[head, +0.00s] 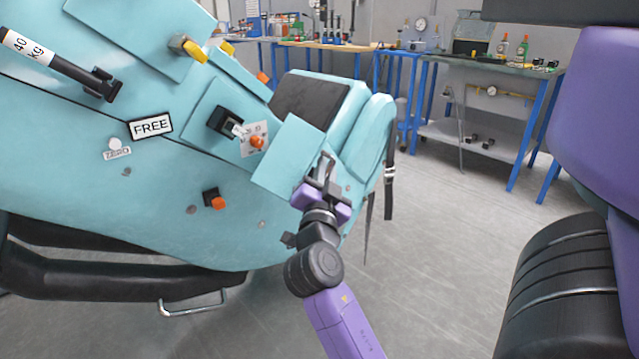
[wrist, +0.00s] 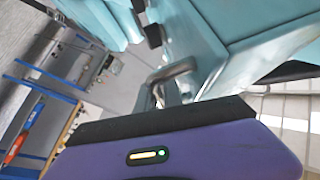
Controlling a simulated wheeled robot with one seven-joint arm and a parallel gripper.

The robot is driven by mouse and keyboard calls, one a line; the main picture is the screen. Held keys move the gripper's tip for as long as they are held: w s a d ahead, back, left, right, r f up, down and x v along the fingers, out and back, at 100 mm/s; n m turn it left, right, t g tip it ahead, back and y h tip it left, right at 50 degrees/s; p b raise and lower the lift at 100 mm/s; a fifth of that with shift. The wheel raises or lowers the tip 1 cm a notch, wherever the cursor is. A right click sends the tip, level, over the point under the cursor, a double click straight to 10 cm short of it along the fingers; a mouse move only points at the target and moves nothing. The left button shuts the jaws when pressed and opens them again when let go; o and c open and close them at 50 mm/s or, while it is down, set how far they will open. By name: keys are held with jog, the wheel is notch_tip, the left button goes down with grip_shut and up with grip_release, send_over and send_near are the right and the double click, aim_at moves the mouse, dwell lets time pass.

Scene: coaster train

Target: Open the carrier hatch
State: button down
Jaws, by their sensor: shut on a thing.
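The carrier (head: 75,165) is a large teal body that fills the left of the head view. A flat teal panel, which looks like the hatch (head: 285,160), stands angled out from its side. A teal panel edge, likely the same hatch (wrist: 245,45), fills the upper right of the wrist view. My gripper (head: 323,176) is at the panel's right edge, shut on what looks like its grey handle (wrist: 176,72). The exact contact is partly hidden by the fingers and wrist.
Left of the panel are a black switch (head: 226,122) and an orange knob (head: 257,141). A dark strap (head: 389,175) hangs to the right. Workbenches with blue legs (head: 525,145) stand behind. The grey floor (head: 440,260) to the right is clear.

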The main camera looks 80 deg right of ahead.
jog(key=s+d+f+t+h+b, duration=0.1)
jog(key=s+d+f+t+b, duration=0.2)
jog(key=d+f+t+b, duration=0.2)
jog(key=shift+s+d+f+n+b, duration=0.35)
jog(key=shift+d+f+b, duration=0.25)
jog(key=shift+b, duration=0.65)
jog(key=shift+a+f+t, duration=0.1)
jog(key=shift+t, duration=0.3)
jog(key=c, duration=1.8)
grip_release()
jog(key=shift+b+v, duration=2.8)
jog(key=shift+v, duration=1.1)
